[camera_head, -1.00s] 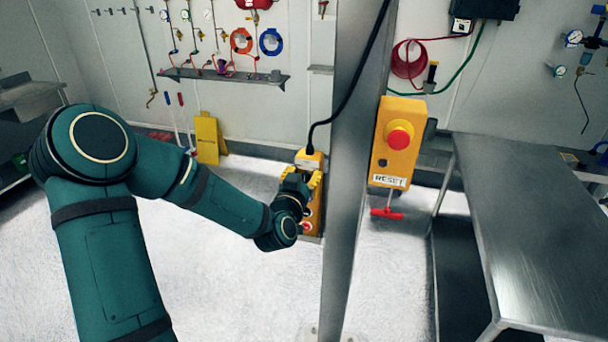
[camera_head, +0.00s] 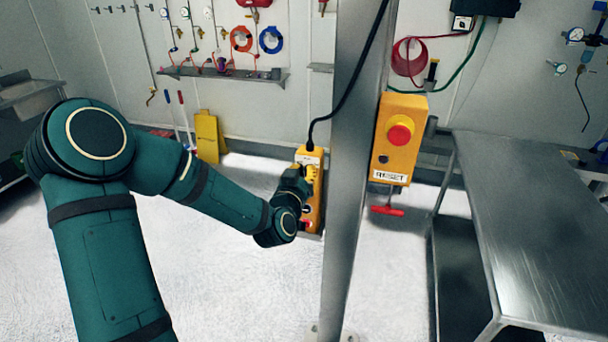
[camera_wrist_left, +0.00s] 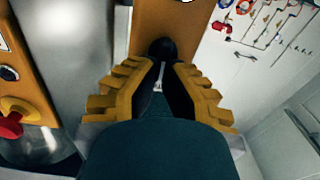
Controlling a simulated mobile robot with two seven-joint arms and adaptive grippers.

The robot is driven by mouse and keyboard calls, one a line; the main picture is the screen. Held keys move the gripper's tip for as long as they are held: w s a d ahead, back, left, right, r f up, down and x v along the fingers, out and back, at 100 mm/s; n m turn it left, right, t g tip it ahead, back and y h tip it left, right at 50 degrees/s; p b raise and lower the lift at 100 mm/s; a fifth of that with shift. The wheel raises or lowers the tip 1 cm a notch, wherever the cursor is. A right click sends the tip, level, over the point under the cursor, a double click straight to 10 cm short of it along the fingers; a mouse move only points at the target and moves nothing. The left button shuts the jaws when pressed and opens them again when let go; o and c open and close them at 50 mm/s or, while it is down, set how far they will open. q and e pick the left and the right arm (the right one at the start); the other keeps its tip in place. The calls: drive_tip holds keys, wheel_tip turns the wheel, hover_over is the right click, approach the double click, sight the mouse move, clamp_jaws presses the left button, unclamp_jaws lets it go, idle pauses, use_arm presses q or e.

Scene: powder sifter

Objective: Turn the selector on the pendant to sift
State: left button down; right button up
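The yellow pendant (camera_head: 309,157) hangs on a black cable beside the left side of the grey steel post. A red button shows low on it. In the left wrist view the pendant's orange-yellow face (camera_wrist_left: 160,18) carries a round black selector knob (camera_wrist_left: 163,47). My left gripper (camera_head: 308,181) is at the pendant's front and covers its middle. In the left wrist view my left gripper (camera_wrist_left: 163,62) has its yellow-backed fingers closed together at the tips on the knob. The knob's pointer and labels are hidden or too small to read. My right gripper is not in view.
The steel post (camera_head: 345,220) stands right beside the pendant. A steel table (camera_head: 540,230) stands at the right.

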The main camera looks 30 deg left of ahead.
use_arm(q)
drive_tip(key=n+b, duration=0.4)
drive_tip(key=shift+s+a+f+n, duration=0.1)
drive_tip(key=shift+a+f+n, duration=0.05)
drive_tip(key=shift+a+n, duration=0.2)
drive_tip(key=shift+a+n+b, duration=0.2)
drive_tip(key=shift+n+b, duration=1.5)
drive_tip(key=shift+n, duration=0.05)
drive_tip(key=c, duration=1.1)
unclamp_jaws()
drive_tip(key=shift+o, duration=0.2)
drive_tip(key=shift+f, duration=0.1)
drive_tip(key=v, duration=0.7)
drive_tip(key=shift+s, duration=0.3)
